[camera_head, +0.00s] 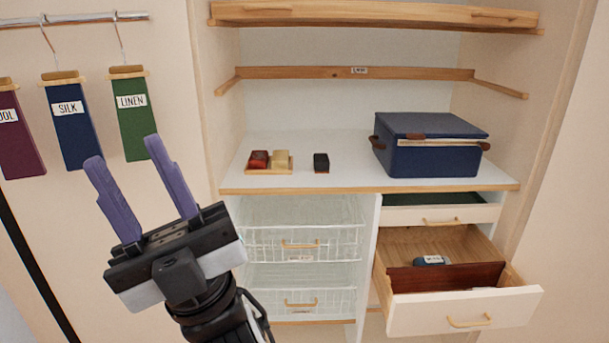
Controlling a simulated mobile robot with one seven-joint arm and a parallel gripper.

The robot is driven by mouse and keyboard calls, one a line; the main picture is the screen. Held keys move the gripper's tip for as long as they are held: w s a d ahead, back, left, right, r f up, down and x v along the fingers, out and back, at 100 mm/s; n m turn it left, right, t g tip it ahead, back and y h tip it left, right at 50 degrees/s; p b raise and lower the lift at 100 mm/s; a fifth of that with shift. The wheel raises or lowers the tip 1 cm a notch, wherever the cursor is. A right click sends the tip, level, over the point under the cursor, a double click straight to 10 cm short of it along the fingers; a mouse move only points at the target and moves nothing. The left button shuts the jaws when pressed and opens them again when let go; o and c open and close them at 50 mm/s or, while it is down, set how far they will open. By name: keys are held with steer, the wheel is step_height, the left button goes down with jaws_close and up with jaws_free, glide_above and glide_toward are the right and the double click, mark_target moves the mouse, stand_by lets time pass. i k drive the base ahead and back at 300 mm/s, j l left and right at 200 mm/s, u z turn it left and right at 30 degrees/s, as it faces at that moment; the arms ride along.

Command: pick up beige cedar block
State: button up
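The beige cedar block (281,158) sits on a small wooden tray (270,172) on the white shelf, right of a dark red block (259,159). A black block with a reddish top (321,162) stands on the shelf, just right of the tray. My gripper (137,156) is at the left, in front of the hanging garments. Its two purple fingers point up and stand wide apart with nothing between them. It is well left of the tray and apart from it.
A navy box (428,146) stands on the shelf's right. Below, a wooden drawer (455,310) is pulled out. Wire baskets (300,243) sit under the shelf. Wooden rails (360,73) cross above. Labelled hanging samples (132,117) are behind my gripper. The shelf front is clear.

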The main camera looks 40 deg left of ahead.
mark_target(280, 158)
steer(key=i+j+u, duration=0.3)
steer(key=i+u, duration=0.15)
steer(key=i, duration=0.2)
steer(key=i+j, duration=0.35)
steer(key=j, duration=0.15)
steer(key=i+j, duration=0.35)
steer(key=j, duration=0.2)
